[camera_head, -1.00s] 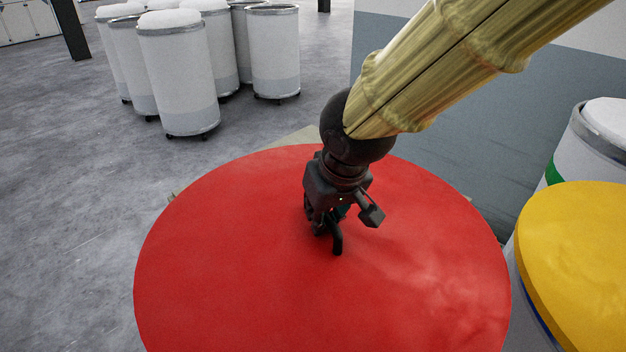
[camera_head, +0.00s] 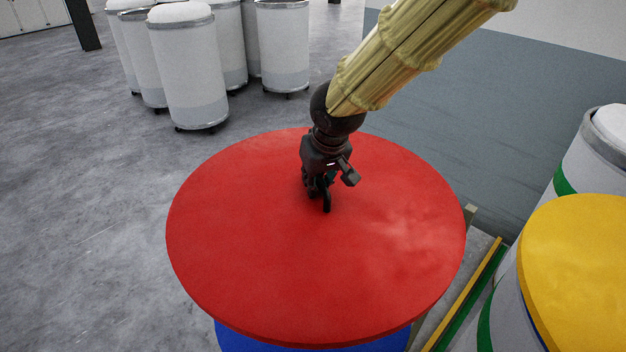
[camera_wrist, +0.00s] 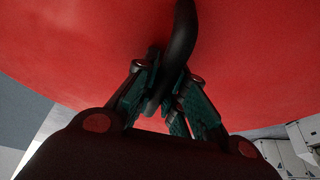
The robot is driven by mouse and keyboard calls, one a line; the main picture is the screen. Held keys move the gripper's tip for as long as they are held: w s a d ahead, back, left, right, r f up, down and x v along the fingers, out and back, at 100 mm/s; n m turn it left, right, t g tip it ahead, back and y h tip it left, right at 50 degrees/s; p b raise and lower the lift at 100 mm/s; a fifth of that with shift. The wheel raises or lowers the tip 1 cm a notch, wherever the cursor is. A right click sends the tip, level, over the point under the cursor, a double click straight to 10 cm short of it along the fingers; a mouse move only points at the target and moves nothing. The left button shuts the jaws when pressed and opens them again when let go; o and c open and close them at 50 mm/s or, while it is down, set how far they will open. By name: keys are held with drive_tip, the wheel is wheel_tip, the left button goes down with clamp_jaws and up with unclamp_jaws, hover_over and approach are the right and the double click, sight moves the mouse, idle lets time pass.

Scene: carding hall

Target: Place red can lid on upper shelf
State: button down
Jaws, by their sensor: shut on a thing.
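The red can lid (camera_head: 260,255) is a large flat disc in the middle of the head view. My gripper (camera_head: 322,200) is above its centre, shut on the lid's dark curved handle. In the wrist view, my gripper's fingers (camera_wrist: 163,88) close on both sides of the black handle (camera_wrist: 183,35), and the red lid (camera_wrist: 80,45) fills most of the upper picture. A blue round surface (camera_head: 310,338) shows under the lid's near edge; I cannot tell whether they touch. I cannot make out an upper shelf.
A white can with a yellow lid (camera_head: 575,265) stands close at the right, with another white can (camera_head: 590,165) behind it. Yellow and green rails (camera_head: 470,290) run beside them. Several white cans (camera_head: 190,75) stand at the back left. Grey floor at left is clear.

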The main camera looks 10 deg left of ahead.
drive_tip(key=shift+w+a+p, duration=0.25)
drive_tip(key=shift+w+a, duration=0.1)
drive_tip(key=shift+w, duration=0.45)
drive_tip(key=shift+w+a+p, duration=0.25)
drive_tip(key=shift+w+a, duration=0.05)
drive_tip(key=shift+w, duration=0.45)
wheel_tip(320, 180, down, 4)
drive_tip(key=shift+r+p, duration=0.1)
drive_tip(key=shift+p, duration=0.65)
drive_tip(key=shift+f+b, duration=0.45)
drive_tip(key=shift+f, duration=0.15)
drive_tip(key=c, duration=1.5)
unclamp_jaws()
